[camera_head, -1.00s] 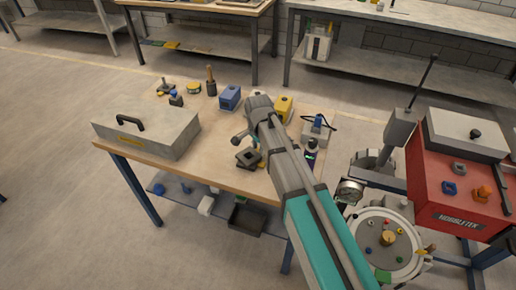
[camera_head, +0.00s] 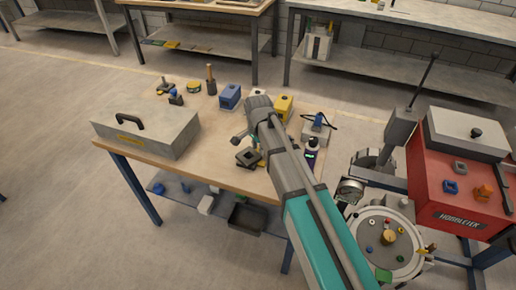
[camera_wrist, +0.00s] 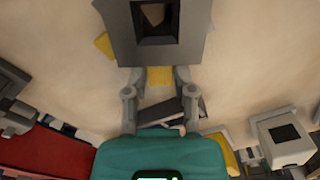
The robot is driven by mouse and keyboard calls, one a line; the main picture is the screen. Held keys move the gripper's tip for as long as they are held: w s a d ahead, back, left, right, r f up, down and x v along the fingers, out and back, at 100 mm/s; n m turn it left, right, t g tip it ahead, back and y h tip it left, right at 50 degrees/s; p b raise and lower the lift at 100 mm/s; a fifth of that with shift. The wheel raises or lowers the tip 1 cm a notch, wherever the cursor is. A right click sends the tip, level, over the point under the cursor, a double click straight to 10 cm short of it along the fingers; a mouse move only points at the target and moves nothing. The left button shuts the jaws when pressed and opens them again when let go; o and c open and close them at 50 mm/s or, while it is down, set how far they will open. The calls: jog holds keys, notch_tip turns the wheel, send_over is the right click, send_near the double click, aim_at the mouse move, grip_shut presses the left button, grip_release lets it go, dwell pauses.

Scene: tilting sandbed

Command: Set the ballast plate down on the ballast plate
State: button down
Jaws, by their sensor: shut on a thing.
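A dark grey square plate with a square opening shows near my gripper in the head view (camera_head: 248,158) and large at the top of the wrist view (camera_wrist: 155,52). I take it for the held ballast plate. My gripper (camera_wrist: 156,88) is shut on its near edge, with a finger on each side. In the head view my gripper (camera_head: 245,148) is over the front middle of the wooden table, partly hidden by my arm. Whether the plate touches anything below is hidden. I cannot make out a second ballast plate for certain.
A grey case (camera_head: 150,133) is on the table's left. A blue box (camera_head: 230,97), a yellow box (camera_head: 284,107) and a dark bottle (camera_head: 311,158) stand behind and right of my gripper. A red machine (camera_head: 455,205) is at right. Bare tabletop (camera_head: 205,165) lies left of the plate.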

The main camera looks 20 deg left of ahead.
jog(key=shift+c, duration=1.8)
grip_release()
jog(key=o, duration=0.4)
jog(key=shift+c, duration=0.2)
jog(key=shift+r, duration=0.1)
jog(key=shift+r+p, duration=3.95)
jog(key=shift+p, duration=0.05)
jog(key=shift+r, duration=0.1)
